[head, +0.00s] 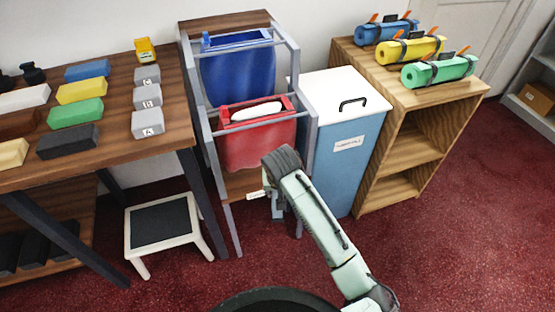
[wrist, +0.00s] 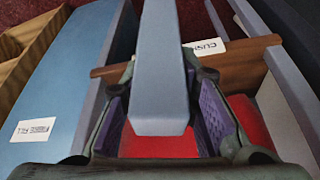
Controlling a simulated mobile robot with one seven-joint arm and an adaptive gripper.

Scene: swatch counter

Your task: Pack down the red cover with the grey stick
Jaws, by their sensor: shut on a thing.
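The red cover (head: 255,148) hangs open-topped in the lower front part of a grey rack, with a white filling (head: 257,111) showing at its mouth. In the wrist view, red cloth (wrist: 250,122) shows behind my fingers. My gripper (wrist: 165,122) is shut on the grey stick (wrist: 160,65), whose near end sits between the purple finger pads. The stick runs away from the camera to the top edge of the wrist view. In the head view, my gripper (head: 277,207) is low in front of the red cover, partly hidden by my arm. I cannot clearly make out the stick there.
A blue cover (head: 238,75) hangs behind the red one in the rack (head: 309,130). A blue bin (head: 348,155) with a white lid stands close on the right, beside a wooden shelf (head: 432,110) with rolls. A table (head: 115,135) with blocks and a low stool (head: 150,246) are left.

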